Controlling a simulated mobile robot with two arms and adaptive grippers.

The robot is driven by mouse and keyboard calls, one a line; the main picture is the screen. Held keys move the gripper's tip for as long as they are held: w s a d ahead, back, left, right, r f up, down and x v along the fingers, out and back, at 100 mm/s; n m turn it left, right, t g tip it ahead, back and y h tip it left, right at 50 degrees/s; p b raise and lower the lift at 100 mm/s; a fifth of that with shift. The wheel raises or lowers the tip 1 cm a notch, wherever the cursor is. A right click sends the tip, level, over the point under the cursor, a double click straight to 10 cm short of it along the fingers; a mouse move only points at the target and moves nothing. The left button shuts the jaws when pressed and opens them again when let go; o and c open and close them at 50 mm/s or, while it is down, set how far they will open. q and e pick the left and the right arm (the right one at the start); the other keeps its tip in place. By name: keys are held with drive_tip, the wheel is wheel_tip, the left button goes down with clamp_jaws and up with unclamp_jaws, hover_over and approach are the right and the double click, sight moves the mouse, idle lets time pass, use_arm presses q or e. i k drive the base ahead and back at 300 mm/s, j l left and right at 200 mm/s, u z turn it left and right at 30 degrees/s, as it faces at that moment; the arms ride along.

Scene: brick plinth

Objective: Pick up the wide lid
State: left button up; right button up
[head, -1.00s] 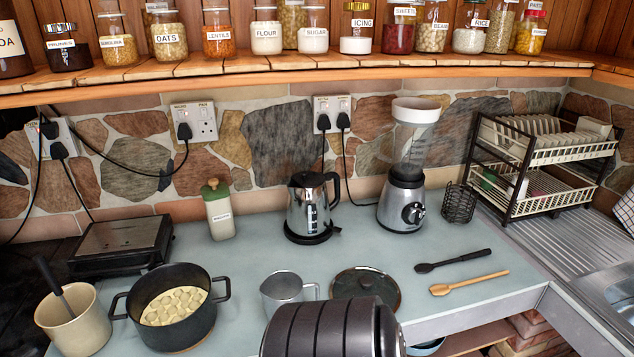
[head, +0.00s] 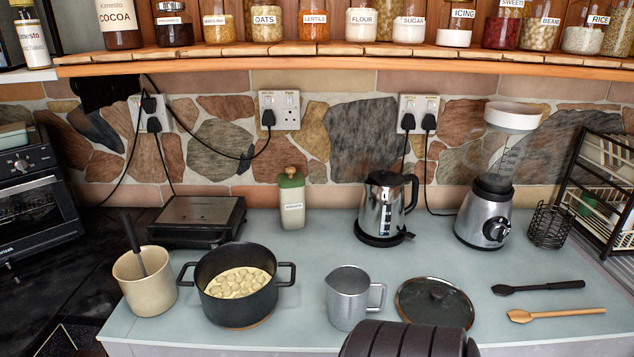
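The wide lid (head: 425,303) is a round dark glass lid with a metal rim and a dark knob on top. It lies on the pale counter at the front right of centre, just right of the metal jug. A dark, ribbed part of my own arm stands at the bottom edge in front of it and hides a little of its near rim. Neither of my gripper's fingertips shows in the head view.
A black pot (head: 237,284) of pale food stands left of the metal jug (head: 350,297). A beige crock (head: 146,281) is at far left. A kettle (head: 383,209) and blender (head: 491,180) stand behind. A black spoon (head: 538,287) and wooden spoon (head: 556,313) lie right.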

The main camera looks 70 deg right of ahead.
sight(431, 300)
drive_tip(key=z, duration=2.9)
